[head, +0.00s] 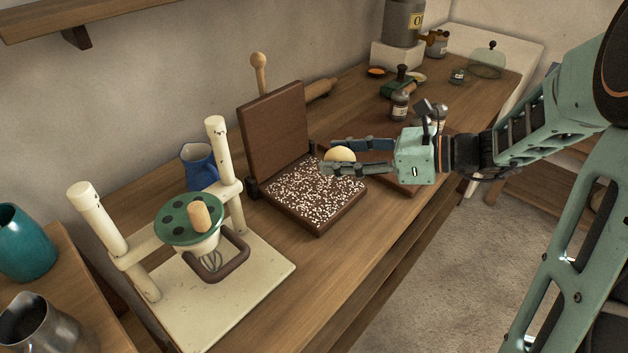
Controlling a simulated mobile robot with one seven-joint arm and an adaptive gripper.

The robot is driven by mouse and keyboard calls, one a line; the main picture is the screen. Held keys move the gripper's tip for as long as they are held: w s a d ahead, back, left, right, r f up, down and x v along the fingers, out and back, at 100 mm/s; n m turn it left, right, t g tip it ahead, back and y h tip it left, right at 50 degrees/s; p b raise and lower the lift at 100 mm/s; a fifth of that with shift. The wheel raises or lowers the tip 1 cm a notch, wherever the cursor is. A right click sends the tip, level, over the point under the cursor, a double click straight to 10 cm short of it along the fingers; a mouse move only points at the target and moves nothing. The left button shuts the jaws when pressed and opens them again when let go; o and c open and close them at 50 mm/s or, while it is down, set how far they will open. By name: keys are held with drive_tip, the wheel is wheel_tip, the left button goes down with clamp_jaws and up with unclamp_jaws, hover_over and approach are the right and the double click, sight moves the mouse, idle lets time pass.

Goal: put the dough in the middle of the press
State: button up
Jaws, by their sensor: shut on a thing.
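The dough (341,154) is a pale round ball between the fingers of my gripper (343,160). My gripper is shut on it, and the near finger hides its lower part. The press (312,195) stands open on the counter, with a dark base covered in pale specks and a brown lid (275,130) raised upright at its back left. In the head view the gripper and the dough overlap the far right part of the press base. I cannot tell exactly how high above it they are.
A cream stand (215,290) with a green-topped whisk device (190,222) is left of the press. A blue jug (199,167) stands behind it. A dark board (395,180) lies under my gripper, with a bottle (400,105) beyond. The counter front right of the press is clear.

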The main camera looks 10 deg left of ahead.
drive_tip(key=b, duration=0.1)
hover_over(315, 187)
drive_tip(key=f, duration=0.6)
drive_tip(key=shift+s+f, duration=0.2)
drive_tip(key=shift+f, duration=0.1)
drive_tip(key=shift+w+a+f+b, duration=0.1)
drive_tip(key=shift+f+b, duration=0.35)
drive_tip(key=shift+f, duration=1.2)
drive_tip(key=shift+f, duration=0.15)
drive_tip(key=o, duration=0.9)
drive_tip(key=shift+c, duration=0.2)
